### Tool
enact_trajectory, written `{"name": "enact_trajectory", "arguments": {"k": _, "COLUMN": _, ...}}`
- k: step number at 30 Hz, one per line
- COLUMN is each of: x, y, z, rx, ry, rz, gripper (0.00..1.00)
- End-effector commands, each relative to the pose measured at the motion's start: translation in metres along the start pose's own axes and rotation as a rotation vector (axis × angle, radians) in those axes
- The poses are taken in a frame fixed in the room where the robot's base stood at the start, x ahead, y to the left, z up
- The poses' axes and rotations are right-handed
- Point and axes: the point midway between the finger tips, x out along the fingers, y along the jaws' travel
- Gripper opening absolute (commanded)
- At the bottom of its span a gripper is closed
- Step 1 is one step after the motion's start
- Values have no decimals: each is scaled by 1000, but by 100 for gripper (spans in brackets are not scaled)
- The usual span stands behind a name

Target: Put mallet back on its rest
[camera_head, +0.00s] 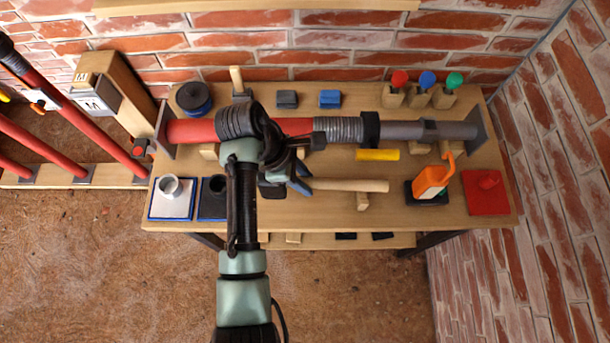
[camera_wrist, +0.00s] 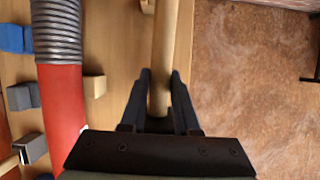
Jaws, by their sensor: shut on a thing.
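My gripper (camera_wrist: 160,92) is shut on a pale wooden handle, which I take to be the mallet (camera_wrist: 165,45). In the head view the mallet's handle (camera_head: 350,185) points right from my fingers, roughly level along the front part of the bench. The mallet's head is not visible; my gripper and arm cover that side. A small wooden block (camera_head: 362,201), possibly part of the rest, stands by the handle's right half. A wooden block (camera_wrist: 147,5) also shows beside the handle in the wrist view. I cannot tell whether handle and block touch.
A red pipe (camera_head: 190,131) with a ribbed grey section (camera_head: 338,130) runs along the bench behind the handle.

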Motion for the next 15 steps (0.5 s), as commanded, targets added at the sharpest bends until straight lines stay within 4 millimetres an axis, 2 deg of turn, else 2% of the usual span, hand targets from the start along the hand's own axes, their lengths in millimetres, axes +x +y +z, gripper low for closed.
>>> {"name": "enact_trajectory", "arguments": {"k": 1, "x": 8, "y": 1, "z": -4, "rx": 1, "ry": 1, "rz": 2, "gripper": 0}}
{"name": "enact_trajectory", "arguments": {"k": 15, "x": 39, "y": 1, "z": -17, "rx": 2, "ry": 1, "rz": 2, "gripper": 0}}
